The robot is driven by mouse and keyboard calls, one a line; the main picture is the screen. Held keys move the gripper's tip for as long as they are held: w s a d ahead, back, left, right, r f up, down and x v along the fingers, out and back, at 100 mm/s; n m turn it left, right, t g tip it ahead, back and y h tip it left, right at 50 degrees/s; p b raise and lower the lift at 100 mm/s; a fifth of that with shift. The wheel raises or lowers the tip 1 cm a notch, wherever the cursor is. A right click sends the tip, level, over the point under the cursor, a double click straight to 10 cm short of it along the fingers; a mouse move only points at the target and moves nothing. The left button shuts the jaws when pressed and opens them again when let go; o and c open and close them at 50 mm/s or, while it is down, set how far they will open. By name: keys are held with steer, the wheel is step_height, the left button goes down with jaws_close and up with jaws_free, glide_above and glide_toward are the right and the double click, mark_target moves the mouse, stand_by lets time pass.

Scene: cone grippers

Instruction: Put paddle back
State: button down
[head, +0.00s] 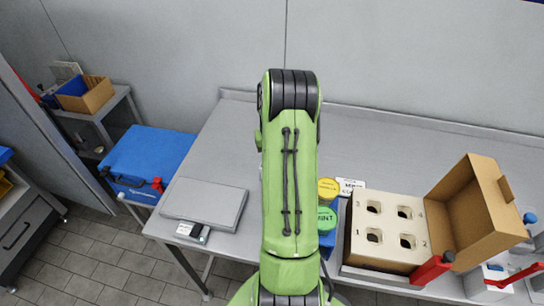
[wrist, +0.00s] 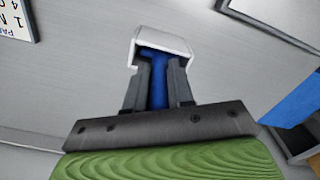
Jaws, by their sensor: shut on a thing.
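My gripper (wrist: 158,72) is shut on a blue-stemmed thing with a white end, which looks like the paddle (wrist: 155,92). The blue part stands between the two dark fingers, and the white end (wrist: 165,42) lies past the fingertips. The grey surface shows behind it in the wrist view. In the head view my green arm hides the gripper and the held thing. The place where the paddle belongs cannot be told.
A grey flat slab (head: 205,203) lies at the table's left. Yellow-lidded (head: 328,187) and green-lidded (head: 327,215) tubs stand right of my arm. Beyond are a holed box (head: 387,222), an open cardboard flap (head: 465,212) and red-handled tools (head: 433,270). The table's back is clear.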

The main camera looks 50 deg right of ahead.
steer(key=shift+f, duration=0.15)
steer(key=c, duration=0.9)
jaws_free()
step_height(320, 180, up, 16)
steer(key=p, duration=0.1)
steer(key=shift+p, duration=0.3)
